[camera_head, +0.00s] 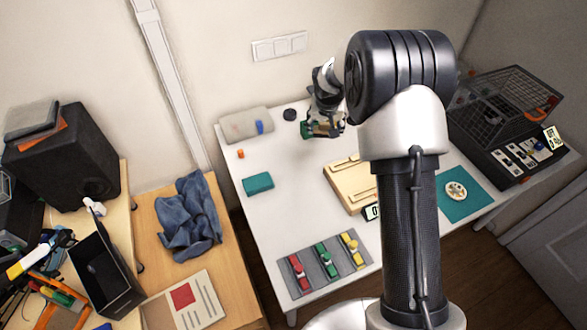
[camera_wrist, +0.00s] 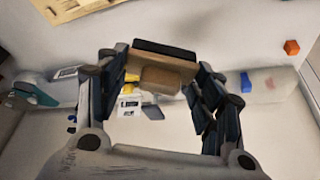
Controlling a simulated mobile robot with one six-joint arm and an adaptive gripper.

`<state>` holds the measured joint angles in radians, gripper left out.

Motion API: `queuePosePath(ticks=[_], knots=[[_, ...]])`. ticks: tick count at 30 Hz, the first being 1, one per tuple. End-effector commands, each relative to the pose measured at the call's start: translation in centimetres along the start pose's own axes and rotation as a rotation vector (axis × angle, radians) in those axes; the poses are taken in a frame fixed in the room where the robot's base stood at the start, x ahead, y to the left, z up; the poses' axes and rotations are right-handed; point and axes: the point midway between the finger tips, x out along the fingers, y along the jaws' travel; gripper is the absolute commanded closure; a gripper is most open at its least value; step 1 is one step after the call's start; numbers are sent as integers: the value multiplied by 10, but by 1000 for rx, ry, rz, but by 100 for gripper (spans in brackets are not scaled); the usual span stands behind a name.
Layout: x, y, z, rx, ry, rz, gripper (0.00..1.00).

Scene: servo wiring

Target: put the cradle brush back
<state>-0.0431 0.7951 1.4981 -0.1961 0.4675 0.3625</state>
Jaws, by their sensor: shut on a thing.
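The brush, a tan wooden block with a dark strip along its top edge and a rounded tan part below, shows in the wrist view (camera_wrist: 165,66). My gripper (camera_wrist: 160,70) is shut on it, with a finger on each side. In the head view my gripper (camera_head: 324,127) is over the back part of the white table, and the brush is too small to make out there. Something green (camera_head: 309,129) shows beside the fingers; I cannot tell whether it is behind them. I cannot pick out the cradle for certain.
A wooden tray (camera_head: 346,190), a teal block (camera_head: 258,183) and a grey rack (camera_head: 284,253) with red, green and yellow pieces are on the table (camera_head: 225,150). A beige roll (camera_head: 240,126), an orange cube (camera_wrist: 291,47) and a black round thing (camera_head: 290,114) are at the back. A wire basket (camera_head: 500,95) is right.

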Motion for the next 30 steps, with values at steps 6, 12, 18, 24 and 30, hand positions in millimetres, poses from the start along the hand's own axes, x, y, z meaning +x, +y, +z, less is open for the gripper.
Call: queuePosePath(ticks=[6, 12, 18, 24, 30], knots=[[-24, -79, -8, -87, 0, -42, 65], [-28, -104, -6, -115, -4, -56, 65], [16, -105, 13, -116, -7, -56, 65], [66, -105, 34, -116, -7, -56, 65], [102, -105, 49, -115, -4, -56, 65]])
